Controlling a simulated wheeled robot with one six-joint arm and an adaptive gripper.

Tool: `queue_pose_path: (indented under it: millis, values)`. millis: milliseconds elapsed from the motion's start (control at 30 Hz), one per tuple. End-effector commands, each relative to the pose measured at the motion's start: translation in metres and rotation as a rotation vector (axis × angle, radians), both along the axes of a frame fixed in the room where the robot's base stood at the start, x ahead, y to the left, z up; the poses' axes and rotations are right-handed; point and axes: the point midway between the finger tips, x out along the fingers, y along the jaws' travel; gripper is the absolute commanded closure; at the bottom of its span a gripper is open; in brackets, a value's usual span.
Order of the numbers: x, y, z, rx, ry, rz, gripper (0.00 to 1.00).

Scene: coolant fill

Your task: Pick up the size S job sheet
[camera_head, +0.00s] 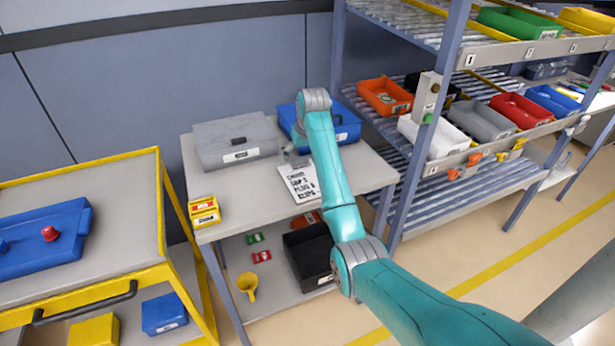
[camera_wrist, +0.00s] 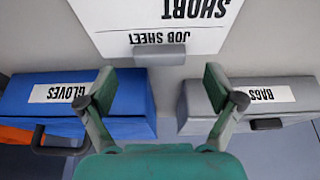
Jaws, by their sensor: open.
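The job sheet (camera_head: 299,184) is a white sheet with black print, lying on the grey table just in front of my gripper (camera_head: 291,156). In the wrist view the sheet (camera_wrist: 150,20) appears upside down at the top, reading "JOB SHEET" and "SHORT". A grey tab (camera_wrist: 160,54) sits at its edge. My gripper (camera_wrist: 160,80) is open and empty, its two fingers spread on either side below the tab. They look apart from it. In the head view my arm hides part of the gripper and may cover the sheet's right side.
A grey "BAGS" case (camera_head: 225,148) and a blue "GLOVES" case (camera_head: 346,128) stand at the table's back. Small yellow-and-red boxes (camera_head: 204,211) sit at its left edge. A rack with bins (camera_head: 387,97) stands right; a yellow-framed cart (camera_head: 120,180) stands left.

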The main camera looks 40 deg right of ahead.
Motion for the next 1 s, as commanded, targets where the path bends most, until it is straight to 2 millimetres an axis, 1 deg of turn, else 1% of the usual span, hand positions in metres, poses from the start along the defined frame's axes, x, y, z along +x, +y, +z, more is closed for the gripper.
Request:
queue_pose_path:
  millis: [33,200,467,500,567,600,667,700,733,767,1000]
  values:
    - [0.001,-0.001,-0.008,0.001,0.002,0.0,0.08]
    - [0.008,-0.003,-0.023,0.0,0.001,0.0,0.08]
    - [0.009,-0.004,-0.025,0.0,-0.001,0.0,0.08]
    - [0.009,-0.004,-0.025,0.0,-0.001,0.0,0.13]
    - [0.009,-0.004,-0.025,0.0,-0.001,0.0,0.28]
    - [0.009,-0.004,-0.025,0.0,-0.001,0.0,0.38]
    - [0.009,-0.004,-0.025,0.0,-0.001,0.0,0.53]
    - [0.009,-0.004,-0.025,0.0,-0.001,0.0,0.63]
    - [0.009,-0.004,-0.025,0.0,-0.001,0.0,0.71]
    - [0.009,-0.004,-0.025,0.0,-0.001,0.0,0.73]
    - [0.009,-0.004,-0.024,0.0,-0.001,0.0,0.73]
